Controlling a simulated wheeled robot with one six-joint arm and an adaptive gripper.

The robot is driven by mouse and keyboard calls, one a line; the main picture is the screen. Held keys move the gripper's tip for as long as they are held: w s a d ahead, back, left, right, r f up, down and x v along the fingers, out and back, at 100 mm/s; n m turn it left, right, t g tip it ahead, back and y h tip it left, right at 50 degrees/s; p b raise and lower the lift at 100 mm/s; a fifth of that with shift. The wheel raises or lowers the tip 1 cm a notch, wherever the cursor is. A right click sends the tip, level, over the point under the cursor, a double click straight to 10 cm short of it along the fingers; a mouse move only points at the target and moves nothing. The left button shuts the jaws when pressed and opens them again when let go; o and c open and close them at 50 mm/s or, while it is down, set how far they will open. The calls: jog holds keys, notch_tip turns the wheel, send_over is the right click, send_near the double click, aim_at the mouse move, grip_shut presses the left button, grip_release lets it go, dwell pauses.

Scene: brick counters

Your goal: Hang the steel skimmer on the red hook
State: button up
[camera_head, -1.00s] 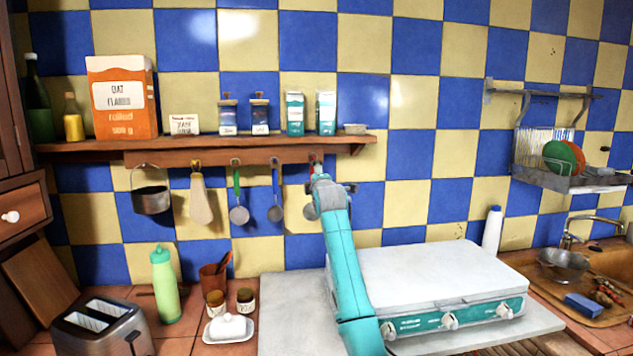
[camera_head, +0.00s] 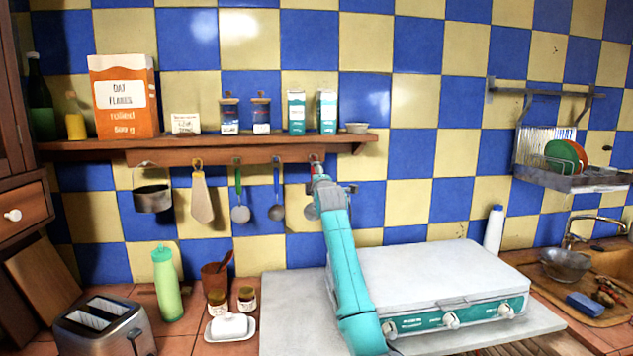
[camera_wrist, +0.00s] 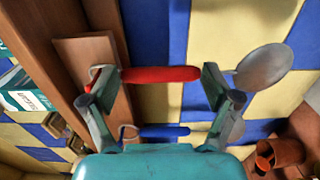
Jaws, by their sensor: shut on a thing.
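The steel skimmer has a round steel head (camera_wrist: 265,67) and a red handle (camera_wrist: 160,74) in the wrist view. Its head also shows in the head view (camera_head: 311,212), just left of my arm, hanging below the rail. My gripper (camera_wrist: 158,88) is shut on the skimmer, with one finger near the handle's loop end and the other near its neck. A small red patch that looks like the red hook (camera_head: 315,158) shows at the rail's right part, right above my gripper (camera_head: 320,180). Whether the loop is on the hook is too small to tell.
On the rail to the left hang a blue-handled ladle (camera_head: 276,211), a green-handled one (camera_head: 239,213), a wooden spatula (camera_head: 202,200) and a pot (camera_head: 152,198). A shelf (camera_head: 215,143) with boxes and jars is above. A white-topped stove (camera_head: 430,270) stands below right.

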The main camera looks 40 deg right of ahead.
jog(key=o, duration=1)
jog(key=shift+o, duration=0.2)
jog(key=shift+s+a, duration=0.1)
jog(key=v, duration=1.1)
jog(key=shift+s+a, duration=0.2)
jog(key=shift+s, duration=0.15)
